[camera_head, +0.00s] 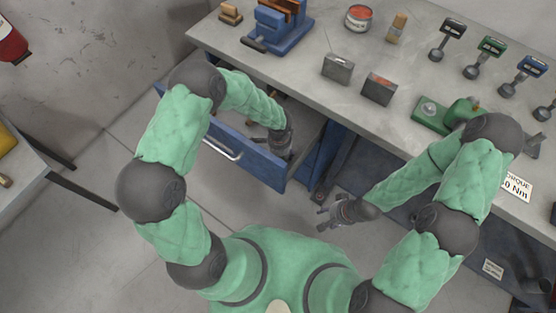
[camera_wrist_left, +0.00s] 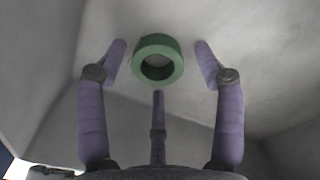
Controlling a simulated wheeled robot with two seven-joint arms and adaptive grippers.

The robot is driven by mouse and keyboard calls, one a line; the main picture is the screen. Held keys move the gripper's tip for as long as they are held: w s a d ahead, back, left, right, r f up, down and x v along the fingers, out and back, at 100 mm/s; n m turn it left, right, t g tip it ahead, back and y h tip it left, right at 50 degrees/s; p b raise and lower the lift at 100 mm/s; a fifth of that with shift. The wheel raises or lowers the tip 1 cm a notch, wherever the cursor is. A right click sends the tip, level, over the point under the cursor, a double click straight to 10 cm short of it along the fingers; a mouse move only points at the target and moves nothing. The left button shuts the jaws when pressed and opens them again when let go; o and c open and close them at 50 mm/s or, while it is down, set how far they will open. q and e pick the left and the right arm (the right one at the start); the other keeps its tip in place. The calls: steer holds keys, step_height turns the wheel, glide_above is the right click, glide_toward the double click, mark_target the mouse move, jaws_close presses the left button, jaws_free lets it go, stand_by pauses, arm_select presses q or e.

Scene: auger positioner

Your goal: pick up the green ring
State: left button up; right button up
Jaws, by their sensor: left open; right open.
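The green ring (camera_wrist_left: 158,44) shows in the left wrist view, lying on a grey surface just beyond my left gripper's fingers. My left gripper (camera_wrist_left: 159,75) is open, with a finger to each side of the ring and a third finger below it. The ring is apart from the side fingers in the picture. In the head view my left gripper (camera_head: 281,150) reaches down into the open blue drawer (camera_head: 222,146), and the ring is hidden there. My right gripper (camera_head: 340,212) is open and empty, above the floor in front of the workbench.
The grey workbench (camera_head: 300,75) holds a blue vise (camera_head: 277,27), an orange-topped tin (camera_head: 358,17), two metal blocks, several dark tools and a green fixture (camera_head: 440,114). The drawer's front and side walls surround my left gripper. A side table (camera_head: 22,165) stands at left.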

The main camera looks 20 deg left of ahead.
arm_select(q)
jaws_close()
stand_by(0.3)
